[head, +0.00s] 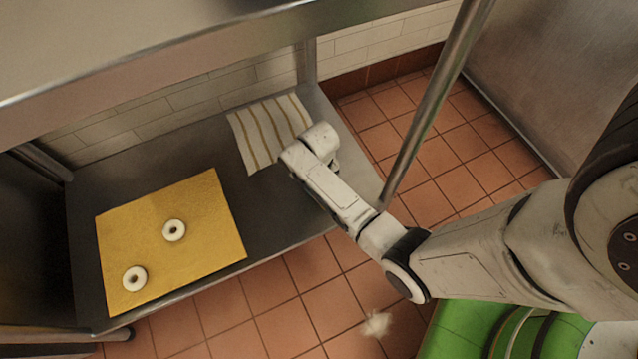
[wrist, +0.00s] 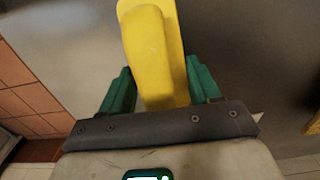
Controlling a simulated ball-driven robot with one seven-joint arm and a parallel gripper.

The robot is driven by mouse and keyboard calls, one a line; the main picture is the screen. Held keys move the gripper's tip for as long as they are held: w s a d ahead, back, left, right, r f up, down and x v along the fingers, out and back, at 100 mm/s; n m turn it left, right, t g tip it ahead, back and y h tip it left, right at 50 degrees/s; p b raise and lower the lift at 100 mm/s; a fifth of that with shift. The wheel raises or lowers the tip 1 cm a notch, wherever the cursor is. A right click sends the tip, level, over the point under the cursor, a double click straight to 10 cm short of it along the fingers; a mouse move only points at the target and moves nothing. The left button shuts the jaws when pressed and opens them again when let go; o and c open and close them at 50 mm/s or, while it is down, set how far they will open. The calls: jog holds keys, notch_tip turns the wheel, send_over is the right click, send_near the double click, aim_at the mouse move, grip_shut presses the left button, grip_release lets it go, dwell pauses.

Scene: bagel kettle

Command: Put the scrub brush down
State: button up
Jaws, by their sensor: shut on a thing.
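The scrub brush (wrist: 152,45) shows in the wrist view as a long yellow body between my two green fingers. My gripper (wrist: 160,82) is shut on it. Its bristles cannot be made out. A grey metal surface is behind it; the gap between brush and surface cannot be told. In the head view my arm reaches over the right part of the low steel shelf (head: 275,215), by the striped cloth (head: 262,135). My fingers and the brush are hidden there behind my own wrist.
A yellow mat (head: 205,255) lies on the left of the shelf with two white rings (head: 174,230), like bagels, on it. A steel top (head: 190,50) overhangs the shelf. A metal post (head: 430,100) stands close to my arm. Bare shelf shows between mat and cloth.

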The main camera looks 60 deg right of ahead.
jog(key=o, duration=1.2)
notch_tip(320, 180, up, 12)
jog(key=p, duration=0.6)
jog(key=s+a+r+n+t, duration=0.1)
jog(key=s+a+r+n, duration=0.5)
jog(key=s+a+r, duration=0.4)
jog(key=s+a, duration=0.1)
jog(key=s, duration=0.2)
jog(key=shift+s, duration=0.15)
jog(key=shift+s+f, duration=0.1)
